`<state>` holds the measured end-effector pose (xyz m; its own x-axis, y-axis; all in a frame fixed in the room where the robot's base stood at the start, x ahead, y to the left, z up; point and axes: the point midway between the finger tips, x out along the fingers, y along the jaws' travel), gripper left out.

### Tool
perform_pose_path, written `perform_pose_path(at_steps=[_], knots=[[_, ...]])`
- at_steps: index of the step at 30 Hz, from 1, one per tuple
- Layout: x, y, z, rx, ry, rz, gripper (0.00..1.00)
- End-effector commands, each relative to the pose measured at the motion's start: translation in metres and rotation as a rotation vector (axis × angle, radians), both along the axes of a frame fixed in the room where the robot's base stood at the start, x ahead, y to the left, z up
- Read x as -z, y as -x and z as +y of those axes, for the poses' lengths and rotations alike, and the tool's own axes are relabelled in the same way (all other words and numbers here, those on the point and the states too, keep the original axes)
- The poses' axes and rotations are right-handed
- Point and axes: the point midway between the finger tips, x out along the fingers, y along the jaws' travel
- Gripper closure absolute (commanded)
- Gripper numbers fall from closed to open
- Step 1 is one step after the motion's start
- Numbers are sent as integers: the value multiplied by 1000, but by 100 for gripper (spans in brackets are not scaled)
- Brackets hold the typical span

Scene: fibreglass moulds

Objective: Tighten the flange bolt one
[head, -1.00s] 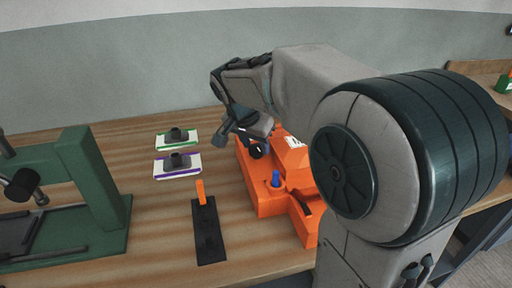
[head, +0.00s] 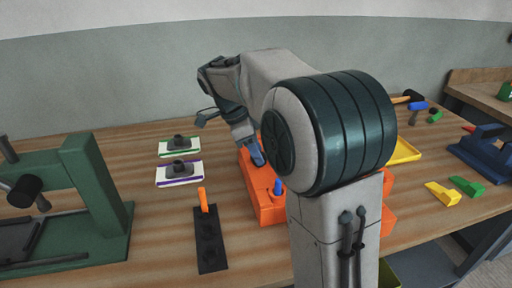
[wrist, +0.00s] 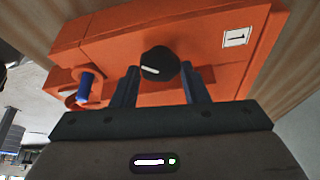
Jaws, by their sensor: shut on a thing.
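The orange mould block (head: 264,208) sits on the bench, mostly hidden by my arm in the head view. In the wrist view the orange mould (wrist: 110,40) carries a white label marked 1 (wrist: 236,37). A black knob-like bolt head with a white line (wrist: 158,63) stands on it between my fingers. My gripper (wrist: 163,78) is shut on this black bolt head, one finger on each side. In the head view my gripper (head: 252,150) is down at the mould's far left part. A blue pin (wrist: 86,86) stands upright on the mould; it also shows in the head view (head: 278,187).
A green press frame (head: 95,185) stands at left. Two white cards with dark pieces, one green-edged (head: 165,153), one purple-edged (head: 164,181), lie left of the mould. A black strip with an orange tab (head: 209,245) lies in front. A yellow tray (head: 406,151) is at right.

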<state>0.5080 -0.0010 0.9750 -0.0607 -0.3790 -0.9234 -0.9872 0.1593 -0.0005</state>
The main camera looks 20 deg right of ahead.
Motion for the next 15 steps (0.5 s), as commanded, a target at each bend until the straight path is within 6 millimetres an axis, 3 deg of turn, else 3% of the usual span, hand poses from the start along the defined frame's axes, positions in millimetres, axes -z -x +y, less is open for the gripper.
perform_pose_path(at_steps=[15], knots=[[-2,-4,-2,480,1,1,82]])
